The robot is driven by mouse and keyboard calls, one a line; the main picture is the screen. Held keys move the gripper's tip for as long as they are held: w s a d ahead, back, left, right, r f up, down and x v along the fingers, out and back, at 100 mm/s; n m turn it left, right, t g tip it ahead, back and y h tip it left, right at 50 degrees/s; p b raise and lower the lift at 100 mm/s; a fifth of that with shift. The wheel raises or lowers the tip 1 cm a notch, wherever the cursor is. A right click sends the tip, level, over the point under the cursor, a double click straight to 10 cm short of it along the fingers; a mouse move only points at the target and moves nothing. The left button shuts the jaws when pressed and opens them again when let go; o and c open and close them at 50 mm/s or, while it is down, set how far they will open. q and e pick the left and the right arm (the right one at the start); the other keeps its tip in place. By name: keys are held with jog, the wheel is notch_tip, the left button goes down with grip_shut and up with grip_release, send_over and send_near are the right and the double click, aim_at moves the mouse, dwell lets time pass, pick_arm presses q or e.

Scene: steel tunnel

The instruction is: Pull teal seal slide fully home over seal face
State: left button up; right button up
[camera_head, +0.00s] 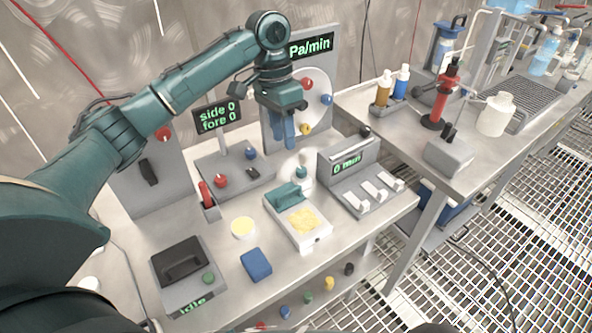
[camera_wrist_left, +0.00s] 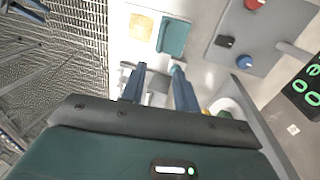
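The teal slide (camera_head: 288,195) lies across the back part of a white tray-like block (camera_head: 313,238). A pale yellow patch (camera_head: 303,220) shows uncovered in front of it. In the left wrist view the teal slide (camera_wrist_left: 174,37) sits beside the yellow patch (camera_wrist_left: 140,33). My left gripper (camera_head: 284,140) hangs fingers-down behind and above the block, apart from the slide. In the wrist view its two blue fingers (camera_wrist_left: 159,68) are spread with no object held. My right gripper is not seen.
A white rounded piece with a small teal knob (camera_head: 301,172) stands behind the block. A grey unit with a display and white levers (camera_head: 350,182) is close on the right.

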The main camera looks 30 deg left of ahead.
pick_arm(q)
send_over(290, 198)
notch_tip(290, 198, down, 12)
jog(key=shift+f, duration=0.1)
dwell(0.4)
grip_shut()
dwell(0.5)
